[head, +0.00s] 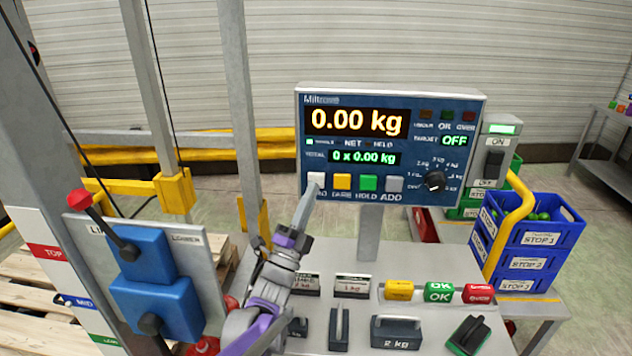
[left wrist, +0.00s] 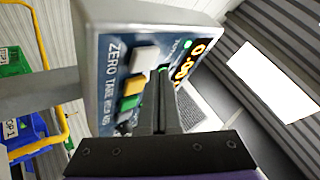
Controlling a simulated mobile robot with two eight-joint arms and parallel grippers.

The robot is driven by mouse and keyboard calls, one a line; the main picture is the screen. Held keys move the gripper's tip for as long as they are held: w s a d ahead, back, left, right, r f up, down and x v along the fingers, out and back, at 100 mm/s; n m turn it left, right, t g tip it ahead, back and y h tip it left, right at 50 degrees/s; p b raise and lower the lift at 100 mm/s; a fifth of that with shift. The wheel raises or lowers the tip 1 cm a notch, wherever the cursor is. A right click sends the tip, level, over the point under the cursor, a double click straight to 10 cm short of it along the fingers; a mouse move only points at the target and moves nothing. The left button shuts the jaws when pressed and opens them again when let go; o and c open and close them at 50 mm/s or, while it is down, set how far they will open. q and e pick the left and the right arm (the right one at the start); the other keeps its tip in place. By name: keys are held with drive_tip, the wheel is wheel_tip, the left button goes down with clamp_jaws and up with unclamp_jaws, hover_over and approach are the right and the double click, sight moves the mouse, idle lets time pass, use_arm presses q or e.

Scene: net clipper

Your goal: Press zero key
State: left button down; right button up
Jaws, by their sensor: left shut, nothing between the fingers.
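The scale's display unit (head: 392,143) stands on a post at the centre of the head view, reading 0.00 kg and 0 x 0.00 kg. Its white zero key (head: 316,179) is leftmost in the key row. The zero key (left wrist: 145,58) also shows in the left wrist view beside the "ZERO" label. My left gripper (head: 312,190) is shut and empty, its fingertips at the lower edge of the zero key and partly covering its label. In the left wrist view its fingers (left wrist: 164,88) point at the panel beside the key. I cannot tell whether they touch it.
Yellow tare (head: 342,182), green hold (head: 368,183) and grey add (head: 394,184) keys sit close to the right. A black knob (head: 434,181) is farther right. Weights, including a 2 kg block (head: 396,332), stand on the bench below. Blue crates (head: 528,235) stand at the right.

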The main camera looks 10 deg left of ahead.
use_arm(q)
drive_tip(key=shift+s+d, duration=0.1)
drive_tip(key=shift+s, duration=2.45)
drive_tip(key=s+a+f+n+g+y+p, duration=0.1)
drive_tip(key=s+a+f+n+g+y, duration=0.4)
drive_tip(key=f+n, duration=0.35)
drive_tip(key=s+a+f+n+g+y+p, duration=0.1)
drive_tip(key=s+a+f+n+g+y, duration=0.2)
drive_tip(key=s+f+n+g+y, duration=0.35)
drive_tip(key=s+f+n+g+h, duration=0.1)
drive_tip(key=s+f+n+g, duration=0.1)
drive_tip(key=s+f, duration=0.3)
drive_tip(key=s+f+n+g+h, duration=0.1)
drive_tip(key=s+f+g, duration=0.4)
drive_tip(key=s, duration=0.6)
drive_tip(key=shift+s+a+f+n, duration=0.2)
drive_tip(key=shift+s+f+n, duration=0.15)
drive_tip(key=shift+f+n, duration=0.45)
drive_tip(key=shift+r+g, duration=0.1)
drive_tip(key=shift+g, duration=0.15)
